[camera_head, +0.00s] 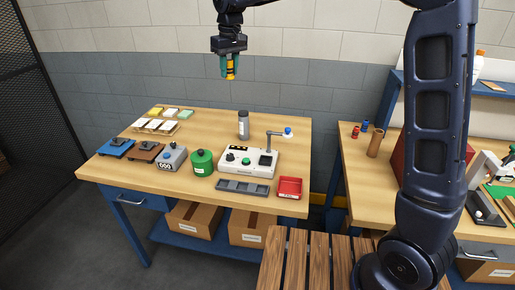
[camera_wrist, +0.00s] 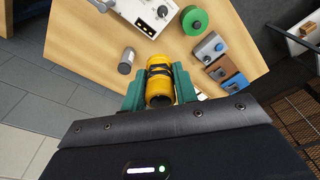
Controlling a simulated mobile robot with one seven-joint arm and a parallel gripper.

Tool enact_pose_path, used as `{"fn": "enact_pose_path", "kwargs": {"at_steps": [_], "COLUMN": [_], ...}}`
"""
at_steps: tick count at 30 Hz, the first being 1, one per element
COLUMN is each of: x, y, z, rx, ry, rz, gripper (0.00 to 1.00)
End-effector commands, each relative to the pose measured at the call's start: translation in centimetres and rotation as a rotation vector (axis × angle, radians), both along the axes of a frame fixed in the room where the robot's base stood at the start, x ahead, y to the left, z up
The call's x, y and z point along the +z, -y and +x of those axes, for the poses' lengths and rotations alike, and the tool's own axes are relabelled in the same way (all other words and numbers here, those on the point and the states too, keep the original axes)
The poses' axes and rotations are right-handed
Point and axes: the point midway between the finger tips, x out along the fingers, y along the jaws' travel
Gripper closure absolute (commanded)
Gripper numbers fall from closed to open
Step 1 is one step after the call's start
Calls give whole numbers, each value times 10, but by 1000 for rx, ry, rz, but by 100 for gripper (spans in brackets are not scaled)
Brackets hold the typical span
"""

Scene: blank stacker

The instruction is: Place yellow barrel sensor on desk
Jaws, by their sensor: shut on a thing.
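My gripper (camera_head: 230,68) is shut on the yellow barrel sensor (camera_head: 231,71). It holds the sensor in the air above the back part of the wooden desk (camera_head: 215,118), apart from the desk top. In the wrist view, the yellow sensor (camera_wrist: 159,84) with dark bands sits between the green fingers of my gripper (camera_wrist: 160,92), with the desk (camera_wrist: 190,62) beyond it. The fingers hide parts of the sensor's sides.
Bare wood shows at the desk's back, around the grey cylinder.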

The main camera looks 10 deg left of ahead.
Motion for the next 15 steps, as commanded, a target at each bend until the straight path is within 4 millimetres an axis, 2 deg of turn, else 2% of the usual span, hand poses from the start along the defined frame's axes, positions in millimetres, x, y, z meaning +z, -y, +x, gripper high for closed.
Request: {"fn": "enact_pose_path", "kwargs": {"at_steps": [1,6,15], "x": [0,1,1], "y": [-13,-43,-71], "z": [-20,-70,-128], "rx": [40,140,250], "ry": [0,1,3], "rz": [1,1,1], "gripper": [100,100,100]}}
